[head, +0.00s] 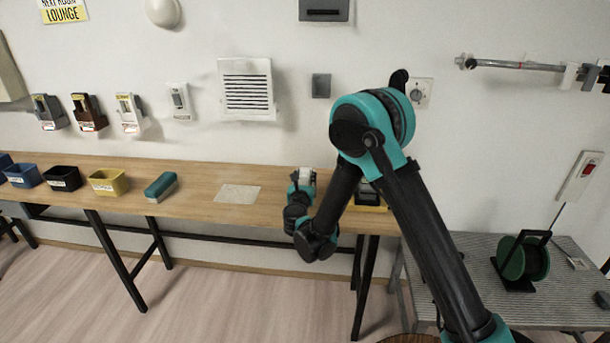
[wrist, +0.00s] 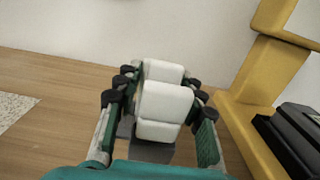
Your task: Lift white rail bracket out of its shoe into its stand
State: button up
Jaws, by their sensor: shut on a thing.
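My gripper (head: 302,186) is over the right part of the wooden bench, its fingers shut on a white blocky piece (head: 306,174), which I take for the white rail bracket. In the wrist view the white bracket (wrist: 164,103) sits between the two dark-padded fingers of my gripper (wrist: 160,108), with a grey block (wrist: 152,150) at its near end. I cannot tell whether this grey block is the shoe, or whether the bracket touches the bench. A yellow frame (wrist: 250,95) stands just right of my gripper; whether it is the stand is unclear.
A black item (wrist: 295,135) lies beside the yellow frame. A pale sheet (head: 237,194), a teal block (head: 161,187) and small bins, one yellow (head: 108,182), are on the bench (head: 200,210) to the left. A rail (head: 515,66) with white pieces is on the wall at right.

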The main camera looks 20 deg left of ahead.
aim_at(305, 183)
jog(key=shift+f, duration=0.3)
jog(key=o, duration=1.3)
jog(key=v, duration=0.7)
jog(key=shift+s, duration=0.25)
